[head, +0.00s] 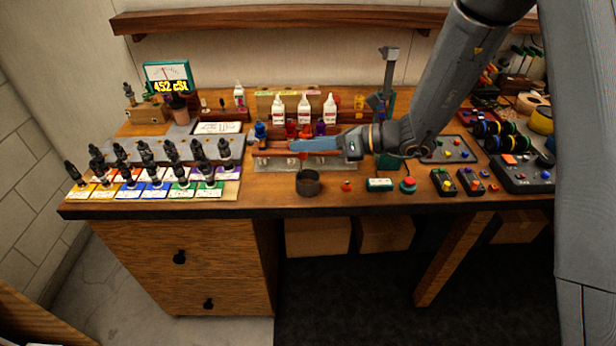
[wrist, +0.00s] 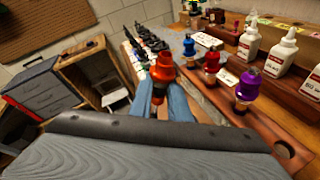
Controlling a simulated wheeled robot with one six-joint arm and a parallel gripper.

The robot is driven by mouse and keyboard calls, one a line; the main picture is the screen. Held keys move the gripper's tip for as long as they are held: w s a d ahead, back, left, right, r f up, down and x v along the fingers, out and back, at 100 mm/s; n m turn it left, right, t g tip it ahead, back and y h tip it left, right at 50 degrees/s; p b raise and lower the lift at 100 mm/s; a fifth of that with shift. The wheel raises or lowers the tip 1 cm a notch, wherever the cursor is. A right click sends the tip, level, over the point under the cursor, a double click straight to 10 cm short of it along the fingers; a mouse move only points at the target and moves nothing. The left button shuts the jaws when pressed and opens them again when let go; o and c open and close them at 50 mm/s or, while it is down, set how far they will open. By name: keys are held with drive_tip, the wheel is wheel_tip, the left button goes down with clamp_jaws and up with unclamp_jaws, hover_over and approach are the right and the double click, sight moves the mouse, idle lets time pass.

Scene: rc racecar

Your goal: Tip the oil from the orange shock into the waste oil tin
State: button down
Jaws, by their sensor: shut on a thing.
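My gripper (head: 296,147) has blue fingers and is shut on the orange shock (wrist: 161,70), which sits between the fingertips in the wrist view. In the head view the shock is small and partly hidden at the fingertips, so its exact tilt is hard to tell. The waste oil tin (head: 308,183) is a dark, round, open tin near the front edge of the bench. My fingertips are above and slightly behind it in the head view. The tin is not visible in the wrist view, and I cannot see any oil inside it.
Blue (wrist: 189,46), red (wrist: 211,62) and purple (wrist: 247,86) shocks stand in a wooden rack (wrist: 262,131) with an empty hole. White bottles (head: 304,108) stand behind. Several black shocks (head: 145,153) fill the left. A red button (head: 408,185) lies right of the tin.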

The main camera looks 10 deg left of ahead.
sight(309, 129)
drive_tip(key=shift+w+d+r+n+t+h+b, duration=0.1)
drive_tip(key=shift+w+r+n+t+b, duration=0.2)
drive_tip(key=shift+r+n, duration=0.2)
drive_tip(key=shift+w+r+n+t+h+b, duration=0.1)
drive_tip(key=shift+w+r+n+t+b, duration=0.2)
drive_tip(key=shift+r+n, duration=0.2)
drive_tip(key=shift+w+d+r+n+t+h+b, duration=0.1)
drive_tip(key=shift+w+r+n+t+b, duration=0.15)
drive_tip(key=shift+r+n, duration=0.25)
